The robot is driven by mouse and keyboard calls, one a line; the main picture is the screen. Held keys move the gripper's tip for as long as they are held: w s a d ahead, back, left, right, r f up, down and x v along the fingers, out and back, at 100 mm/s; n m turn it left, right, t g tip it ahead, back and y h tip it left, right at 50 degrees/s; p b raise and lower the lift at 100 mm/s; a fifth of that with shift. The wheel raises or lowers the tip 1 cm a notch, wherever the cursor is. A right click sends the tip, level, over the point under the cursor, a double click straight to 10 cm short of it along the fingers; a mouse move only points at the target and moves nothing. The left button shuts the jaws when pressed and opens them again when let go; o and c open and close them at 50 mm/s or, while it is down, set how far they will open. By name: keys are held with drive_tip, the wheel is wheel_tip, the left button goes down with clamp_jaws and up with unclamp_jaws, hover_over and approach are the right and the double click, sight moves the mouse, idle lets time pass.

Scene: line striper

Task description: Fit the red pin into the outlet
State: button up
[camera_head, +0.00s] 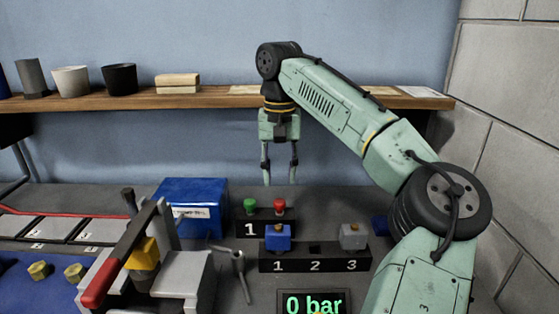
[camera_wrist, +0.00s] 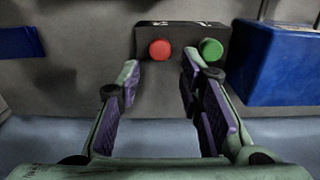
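The red pin (camera_head: 280,205) stands in the right position of a small black block (camera_head: 252,216), beside a green pin (camera_head: 250,206). In the wrist view the red pin (camera_wrist: 160,50) is on the left and the green pin (camera_wrist: 210,50) on the right. My gripper (camera_head: 279,178) points down, open and empty, above and apart from the red pin. I cannot tell which part is the outlet.
A black holder (camera_head: 313,264) numbered 1 to 3 carries a blue cube (camera_head: 278,238) and a grey cube (camera_head: 353,237); its middle is empty. A blue box (camera_head: 192,205) stands left of the pins. A red-handled lever (camera_head: 126,252) rises at front left. A shelf (camera_head: 225,101) runs behind.

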sight(279, 201)
wheel_tip(279, 201, down, 4)
drive_tip(key=b, duration=0.2)
drive_tip(key=shift+b, duration=0.35)
drive_tip(key=shift+f+b, duration=0.45)
drive_tip(key=shift+f, duration=1.1)
drive_tip(key=shift+p, duration=0.35)
drive_tip(key=shift+c, duration=0.3)
clamp_jaws()
drive_tip(key=shift+r+p, duration=0.65)
drive_tip(key=shift+p, duration=0.15)
drive_tip(key=shift+r+p, duration=0.85)
drive_tip(key=shift+r, duration=2.55)
